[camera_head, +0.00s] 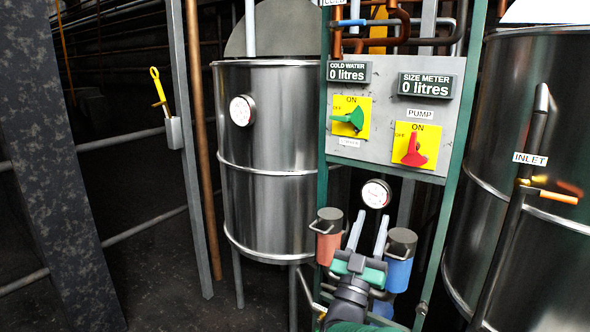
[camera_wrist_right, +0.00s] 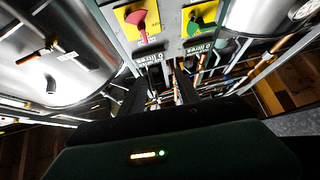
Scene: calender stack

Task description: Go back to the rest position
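My right gripper (camera_head: 372,216) comes up from the bottom of the head view, its two pale fingers pointing up and standing apart with nothing between them. It is in front of the lower panel area, below a round dial gauge (camera_head: 376,194) and between a red cup-like part (camera_head: 327,238) and a blue one (camera_head: 399,262). In the right wrist view, the dark fingers (camera_wrist_right: 160,88) are also apart and empty. My left gripper is not seen.
A grey control panel (camera_head: 376,122) with a green switch (camera_head: 350,119) and a red switch (camera_head: 412,152) stands above my gripper. A steel tank (camera_head: 268,165) is to the left. A larger tank (camera_head: 535,130) with an inlet pipe (camera_head: 513,215) is to the right. Dark floor shows at lower left.

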